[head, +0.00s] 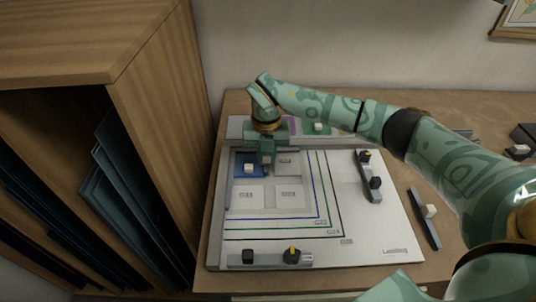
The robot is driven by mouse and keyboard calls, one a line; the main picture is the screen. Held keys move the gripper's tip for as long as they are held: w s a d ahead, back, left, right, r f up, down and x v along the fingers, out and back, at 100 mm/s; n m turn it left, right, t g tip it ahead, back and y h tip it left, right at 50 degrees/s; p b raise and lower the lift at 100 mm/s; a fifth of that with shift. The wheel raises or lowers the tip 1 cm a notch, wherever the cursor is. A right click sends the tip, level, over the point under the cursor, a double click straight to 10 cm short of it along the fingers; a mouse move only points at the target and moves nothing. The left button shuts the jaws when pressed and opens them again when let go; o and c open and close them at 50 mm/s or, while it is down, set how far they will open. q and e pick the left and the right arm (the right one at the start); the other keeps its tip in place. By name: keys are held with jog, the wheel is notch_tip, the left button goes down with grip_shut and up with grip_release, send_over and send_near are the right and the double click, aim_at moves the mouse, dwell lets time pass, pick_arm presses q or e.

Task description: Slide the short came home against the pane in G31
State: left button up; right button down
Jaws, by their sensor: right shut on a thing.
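My right gripper (266,160) reaches in from the right over the back left of the pale assembly board (380,235). It points down and is shut on a small piece at the right edge of a blue pane (241,170); I take this to be the short came, mostly hidden by the fingers. Whether the held piece touches the pane I cannot tell. The cell labels are too small to read surely. My left gripper is not in view.
A bar with dark knobs (370,185) lies on the board's right, another (270,257) along its front. Green glass (314,128) lies behind. A wooden rack (155,110) stands close on the left.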

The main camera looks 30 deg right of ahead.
jog(key=shift+a, duration=0.1)
dwell(0.5)
jog(key=c, duration=1.2)
grip_release()
jog(key=shift+w, duration=0.1)
jog(key=shift+r+p, duration=3.3)
jog(key=shift+r, duration=0.25)
jog(key=shift+f, duration=0.1)
